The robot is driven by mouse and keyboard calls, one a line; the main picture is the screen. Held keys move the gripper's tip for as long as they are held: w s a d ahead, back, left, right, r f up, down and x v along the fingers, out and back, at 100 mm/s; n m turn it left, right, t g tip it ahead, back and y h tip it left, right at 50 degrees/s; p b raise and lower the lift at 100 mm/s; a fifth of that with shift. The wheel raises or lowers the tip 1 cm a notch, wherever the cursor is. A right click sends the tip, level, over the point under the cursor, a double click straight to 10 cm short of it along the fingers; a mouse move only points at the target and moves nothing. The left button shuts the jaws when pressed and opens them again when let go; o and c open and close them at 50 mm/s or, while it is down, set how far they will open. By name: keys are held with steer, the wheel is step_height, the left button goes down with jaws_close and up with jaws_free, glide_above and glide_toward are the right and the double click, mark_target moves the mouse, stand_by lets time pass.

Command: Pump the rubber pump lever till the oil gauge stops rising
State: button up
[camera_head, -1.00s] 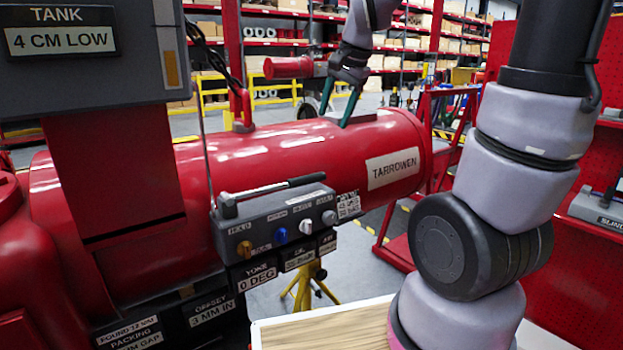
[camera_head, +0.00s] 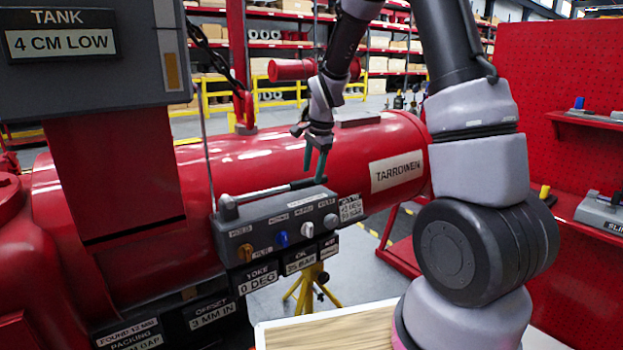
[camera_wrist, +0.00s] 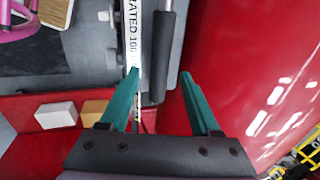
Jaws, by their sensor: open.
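The pump lever (camera_head: 268,191) lies low along the top of a grey control box (camera_head: 275,232), its black rubber grip (camera_wrist: 163,50) toward the right end. My gripper (camera_head: 314,168) is open just above the grip end in the head view. In the wrist view my gripper (camera_wrist: 161,73) has its green fingers spread, with the grip between their tips in the picture; I cannot tell whether they touch it. A small plate that seems to read OIL, 25 BAR (camera_head: 300,260) hangs under the box. The tank plate (camera_head: 62,38) reads 4 CM LOW.
Colored knobs (camera_head: 281,238) line the box front. The big red cylinder (camera_head: 290,150) runs close behind the box. A thin upright rod (camera_head: 205,125) stands at the lever's left. A wooden-topped surface (camera_head: 330,328) lies in front.

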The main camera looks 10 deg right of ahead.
mark_target(311, 179)
steer(key=shift+x, duration=1.6)
steer(key=shift+c, duration=0.3)
jaws_close()
